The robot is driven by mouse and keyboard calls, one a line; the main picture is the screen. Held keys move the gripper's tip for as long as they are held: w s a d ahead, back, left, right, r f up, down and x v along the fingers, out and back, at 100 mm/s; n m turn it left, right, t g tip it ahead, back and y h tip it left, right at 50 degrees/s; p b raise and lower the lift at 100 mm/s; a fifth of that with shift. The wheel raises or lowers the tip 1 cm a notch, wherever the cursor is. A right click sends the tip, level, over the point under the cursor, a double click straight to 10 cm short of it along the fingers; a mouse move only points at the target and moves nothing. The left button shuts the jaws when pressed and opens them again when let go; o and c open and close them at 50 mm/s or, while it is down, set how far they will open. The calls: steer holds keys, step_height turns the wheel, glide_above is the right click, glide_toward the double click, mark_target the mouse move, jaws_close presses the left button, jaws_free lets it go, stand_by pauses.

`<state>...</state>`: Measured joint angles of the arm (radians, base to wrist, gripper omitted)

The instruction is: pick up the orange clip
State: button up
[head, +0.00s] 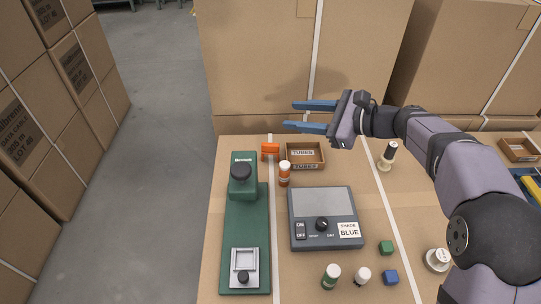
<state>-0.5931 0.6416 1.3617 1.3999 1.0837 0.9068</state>
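The orange clip (270,149) appears to be the small orange piece near the back edge of the table, left of the TUBES box and above an orange-and-white bottle. My gripper (287,115) has two blue fingers pointing left. They are spread apart with nothing between them. In the picture it lies above the clip and the TUBES box, in front of the large cartons, and it looks raised above the table. Its exact height over the clip cannot be told.
The TUBES box (306,155) and the orange-and-white bottle (284,174) stand close to the clip. A green device (245,215) is at the left and a grey SHADE BLUE unit (322,202) is in the middle. Large cartons (300,60) stand behind the table.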

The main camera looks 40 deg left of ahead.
glide_toward(276, 151)
steer(key=x, duration=0.3)
steer(key=shift+p+x, duration=0.65)
steer(key=shift+x, duration=2.9)
jaws_close()
